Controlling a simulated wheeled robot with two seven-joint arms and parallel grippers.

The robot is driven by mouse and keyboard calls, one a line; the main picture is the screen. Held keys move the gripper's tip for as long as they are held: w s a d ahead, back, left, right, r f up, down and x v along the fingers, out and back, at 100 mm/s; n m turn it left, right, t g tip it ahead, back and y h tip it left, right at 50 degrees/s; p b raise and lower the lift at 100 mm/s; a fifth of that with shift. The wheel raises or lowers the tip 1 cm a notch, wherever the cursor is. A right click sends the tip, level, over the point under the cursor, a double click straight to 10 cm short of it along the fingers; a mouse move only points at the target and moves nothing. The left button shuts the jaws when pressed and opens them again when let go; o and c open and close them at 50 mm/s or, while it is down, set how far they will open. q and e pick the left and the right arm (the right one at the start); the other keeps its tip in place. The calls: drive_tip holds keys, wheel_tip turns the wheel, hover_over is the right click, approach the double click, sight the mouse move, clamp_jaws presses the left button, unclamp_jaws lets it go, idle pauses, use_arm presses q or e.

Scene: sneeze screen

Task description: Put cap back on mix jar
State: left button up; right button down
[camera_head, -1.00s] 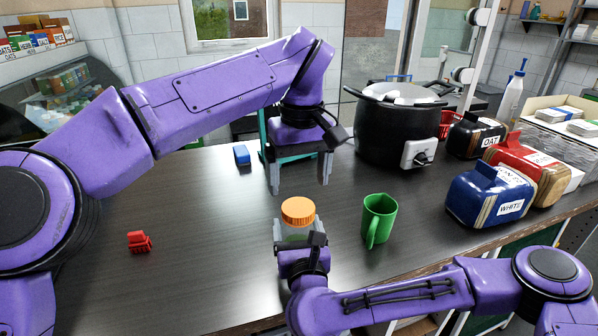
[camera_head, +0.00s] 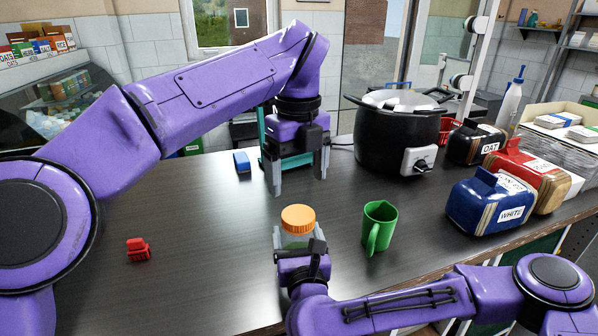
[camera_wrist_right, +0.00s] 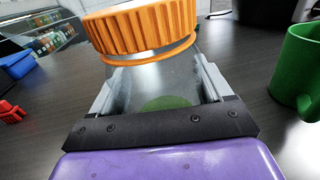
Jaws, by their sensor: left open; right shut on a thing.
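The mix jar (camera_head: 297,241) is a clear jar standing upright near the front middle of the table. Its orange ribbed cap (camera_head: 298,218) sits on top; whether it is screwed down I cannot tell. My right gripper (camera_head: 299,238) is shut around the jar's body, below the cap. The right wrist view shows the fingers on both sides of the clear jar (camera_wrist_right: 165,82), something green low inside it, and the orange cap (camera_wrist_right: 145,28) above. My left gripper (camera_head: 299,184) is open and empty, pointing down, above and behind the cap, apart from it.
A green mug (camera_head: 379,228) stands close right of the jar. A black pot (camera_head: 392,142) and blue (camera_head: 488,204), red (camera_head: 525,175) and black (camera_head: 474,143) canisters stand right. A small red object (camera_head: 138,250) lies left, a blue one (camera_head: 242,162) behind. The left-middle table is clear.

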sight(298, 214)
use_arm(q)
drive_tip(key=n, duration=0.6)
wheel_tip(298, 214, down, 8)
idle(0.4)
